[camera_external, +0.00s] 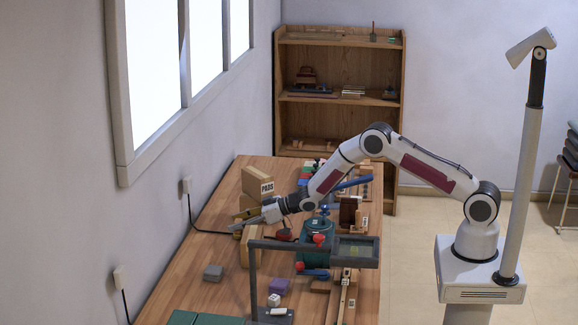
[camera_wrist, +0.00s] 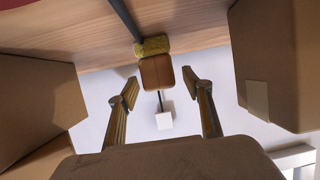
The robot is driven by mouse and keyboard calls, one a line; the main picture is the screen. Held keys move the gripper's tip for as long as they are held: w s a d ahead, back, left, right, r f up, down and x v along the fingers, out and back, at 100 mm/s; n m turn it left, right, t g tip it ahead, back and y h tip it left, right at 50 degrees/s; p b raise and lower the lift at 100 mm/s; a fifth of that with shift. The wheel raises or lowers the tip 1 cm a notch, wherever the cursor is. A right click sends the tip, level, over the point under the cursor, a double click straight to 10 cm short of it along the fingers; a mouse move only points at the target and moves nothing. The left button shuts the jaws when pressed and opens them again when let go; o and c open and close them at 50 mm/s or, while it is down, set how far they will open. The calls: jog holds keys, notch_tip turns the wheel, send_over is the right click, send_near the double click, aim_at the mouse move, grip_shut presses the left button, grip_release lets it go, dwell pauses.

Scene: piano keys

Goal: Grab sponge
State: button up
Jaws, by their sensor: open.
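My gripper (camera_wrist: 159,85) is open, with its two fingers spread apart and nothing between them. In the wrist view a rough yellow-green piece (camera_wrist: 152,46), which looks like the sponge, lies at the table edge beyond the fingertips. A smooth brown rounded block (camera_wrist: 157,72) sits against it, nearer and roughly in line with the gap between the fingers. I cannot tell whether the two are one object. In the external view my gripper (camera_external: 246,221) reaches left over the table among cardboard boxes, and a small yellowish patch (camera_external: 253,212) shows close beside it.
Cardboard boxes flank the fingers on the left (camera_wrist: 35,95) and right (camera_wrist: 265,60). A box marked PADS (camera_external: 258,183) stands behind the gripper. A dark cord (camera_external: 212,232) runs from the wall.

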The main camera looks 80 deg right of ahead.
aim_at(238, 221)
dwell(0.3)
jog(key=c, duration=1.2)
jog(key=shift+r, duration=0.15)
jog(key=shift+r, duration=4.9)
